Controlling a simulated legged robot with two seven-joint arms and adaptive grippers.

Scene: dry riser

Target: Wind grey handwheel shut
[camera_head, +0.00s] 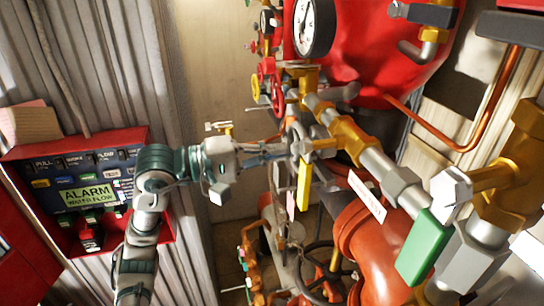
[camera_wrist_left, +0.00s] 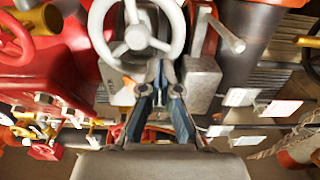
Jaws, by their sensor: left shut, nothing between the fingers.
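A light grey handwheel with spokes (camera_wrist_left: 137,37) fills the upper middle of the left wrist view, its top cut off by the frame edge. My left gripper (camera_wrist_left: 163,72) is shut with nothing held, its fingertips at the lower right of the wheel's rim. I cannot tell whether they touch it. In the head view my left gripper (camera_head: 288,149) reaches in from the left to the brass and steel pipework; the grey wheel is not clear there. My right gripper is not in view.
A red alarm panel (camera_head: 88,190) stands at the left. A pressure gauge (camera_head: 313,27) and red vessel are above. Red and yellow handwheels and a dark handwheel below crowd the gripper.

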